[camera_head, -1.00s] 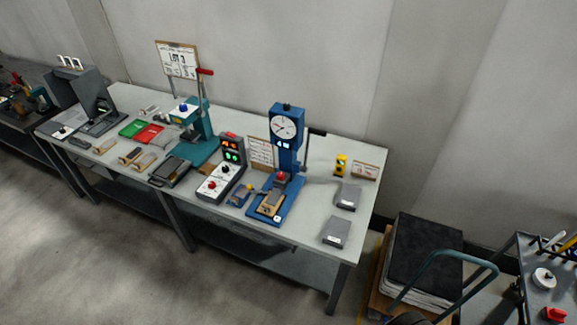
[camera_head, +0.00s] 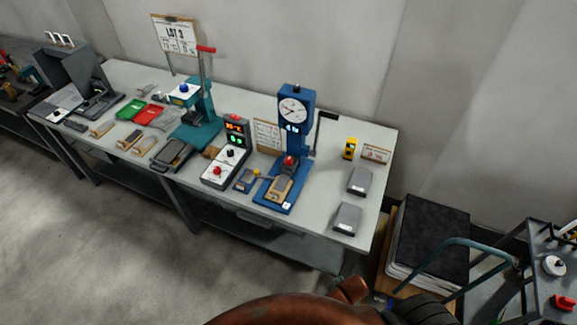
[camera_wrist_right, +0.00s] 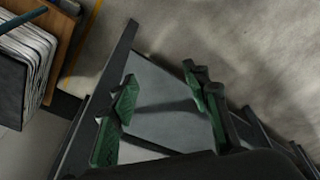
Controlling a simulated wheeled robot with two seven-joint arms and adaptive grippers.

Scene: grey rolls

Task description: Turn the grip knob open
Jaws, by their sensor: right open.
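The control box (camera_head: 226,155) stands mid-bench with lit red and green readouts, a black-and-white knob (camera_head: 231,153) and a red knob (camera_head: 217,171). Which of these is the grip knob I cannot tell; any labels are too small to read. The blue test stand (camera_head: 297,130) with a round dial is just right of the box. My right gripper (camera_wrist_right: 160,78) is open with green pads and nothing between them in the right wrist view. It is over a grey surface, away from the control box. My left gripper is not in view.
The bench (camera_head: 375,143) also carries a teal lever press (camera_head: 205,105), red (camera_head: 147,116) and green trays, and grey blocks (camera_head: 347,218). A cart (camera_head: 540,262) and a black-topped stack (camera_head: 430,235) stand at right. The floor in front is clear.

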